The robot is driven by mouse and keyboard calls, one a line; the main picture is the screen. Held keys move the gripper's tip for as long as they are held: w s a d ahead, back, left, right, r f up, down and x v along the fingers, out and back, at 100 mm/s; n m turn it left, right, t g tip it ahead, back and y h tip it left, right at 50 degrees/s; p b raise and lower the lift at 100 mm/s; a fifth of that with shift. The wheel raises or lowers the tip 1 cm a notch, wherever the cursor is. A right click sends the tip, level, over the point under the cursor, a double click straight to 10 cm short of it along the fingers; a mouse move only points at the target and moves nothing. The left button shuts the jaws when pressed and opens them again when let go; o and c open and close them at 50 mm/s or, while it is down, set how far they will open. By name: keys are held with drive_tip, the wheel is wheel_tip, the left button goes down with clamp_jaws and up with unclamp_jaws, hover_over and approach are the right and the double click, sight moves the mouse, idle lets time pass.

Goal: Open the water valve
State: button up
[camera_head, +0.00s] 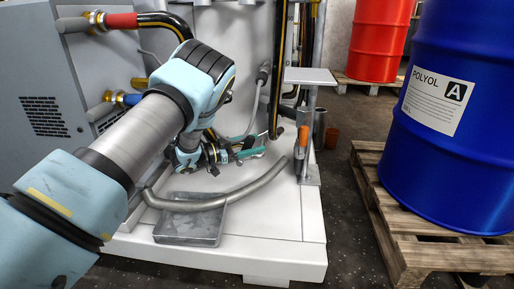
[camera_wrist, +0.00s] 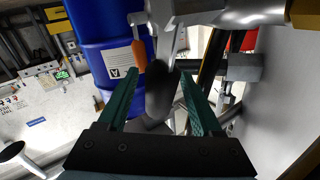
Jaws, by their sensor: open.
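My gripper (camera_head: 250,153) is low over the pale machine base in the head view, its teal fingers pointing right. In the wrist view my gripper (camera_wrist: 161,73) is open. A dark grey rounded handle (camera_wrist: 160,94) shows between the two fingers, with a visible gap on each side; I cannot tell how deep it sits between them or whether it is the water valve's lever. In the head view, my arm and gripper hide much of this area, and no valve is clearly made out there.
An orange-handled tool (camera_head: 303,137) stands by a post to the right. A blue drum (camera_head: 450,120) stands on a pallet (camera_head: 400,245); a red drum (camera_head: 380,40) is behind.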

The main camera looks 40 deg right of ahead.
drive_tip(key=shift+x, duration=0.8)
drive_tip(key=shift+c, duration=0.4)
clamp_jaws()
idle(0.5)
